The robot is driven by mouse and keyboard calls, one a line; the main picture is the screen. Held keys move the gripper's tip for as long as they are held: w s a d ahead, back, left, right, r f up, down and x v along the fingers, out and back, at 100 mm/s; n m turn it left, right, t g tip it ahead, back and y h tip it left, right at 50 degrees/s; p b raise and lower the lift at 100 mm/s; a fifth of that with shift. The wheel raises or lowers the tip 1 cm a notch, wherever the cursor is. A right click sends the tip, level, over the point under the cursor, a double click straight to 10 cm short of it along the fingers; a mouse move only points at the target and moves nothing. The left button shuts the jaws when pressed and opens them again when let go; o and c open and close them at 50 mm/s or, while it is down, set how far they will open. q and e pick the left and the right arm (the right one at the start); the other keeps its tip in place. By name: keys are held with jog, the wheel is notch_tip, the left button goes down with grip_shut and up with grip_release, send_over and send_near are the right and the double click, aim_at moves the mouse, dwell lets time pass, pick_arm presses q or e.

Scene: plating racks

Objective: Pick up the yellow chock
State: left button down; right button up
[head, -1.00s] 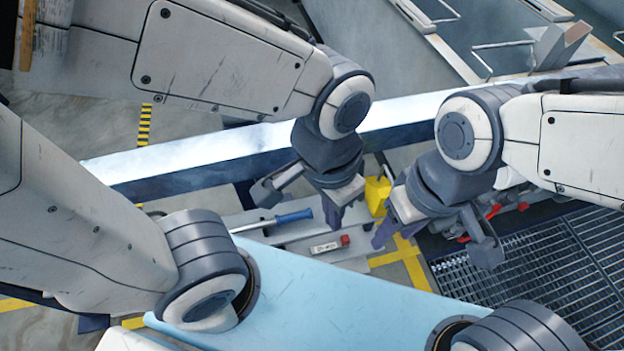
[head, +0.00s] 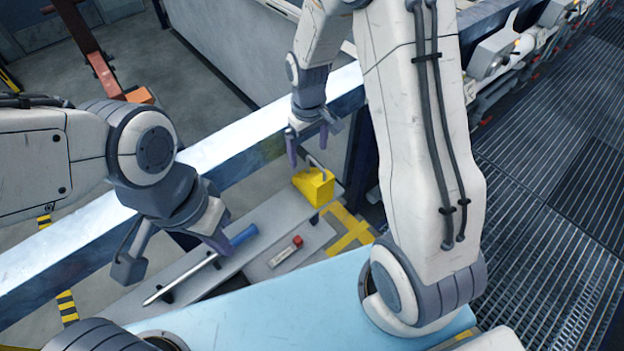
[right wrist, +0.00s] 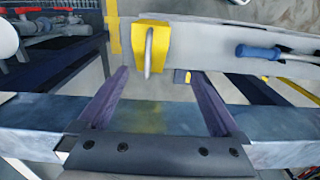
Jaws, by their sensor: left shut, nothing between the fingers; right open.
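The yellow chock (head: 315,188) sits at the right end of a grey shelf, with a metal loop handle standing up from it. It also shows in the right wrist view (right wrist: 164,45), just beyond the fingertips, with its handle toward the camera. My right gripper (head: 307,145) is open and empty just above and behind the chock. In the right wrist view its fingers (right wrist: 160,76) are spread on either side of the chock's line, not visibly touching it. My left gripper (head: 217,243) is shut and empty, over the shelf near a blue-handled tool.
The blue-handled bar tool (head: 240,236) lies on the grey shelf, with a small labelled box with a red end (head: 286,251) to its right. A long metal beam (head: 235,140) runs behind the shelf. A light blue surface (head: 290,315) is in front. Metal grating (head: 540,220) covers the right.

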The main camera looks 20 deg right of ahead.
aim_at(315, 174)
jog(key=f, duration=0.2)
jog(key=d+f, duration=0.1)
jog(key=f, duration=0.1)
jog(key=f+p, duration=0.1)
jog(key=f, duration=0.1)
jog(key=shift+w+d+f, duration=0.25)
jog(key=shift+w+f, duration=0.05)
jog(key=shift+w, duration=0.1)
jog(key=f+p, duration=0.1)
jog(key=f, duration=0.3)
jog(key=shift+s+d+f+p, duration=0.2)
jog(key=shift+f+p, duration=0.1)
jog(key=shift+p, duration=0.1)
jog(key=shift+f, duration=0.35)
jog(key=shift+c, duration=0.3)
jog(key=shift+w, duration=0.1)
grip_shut()
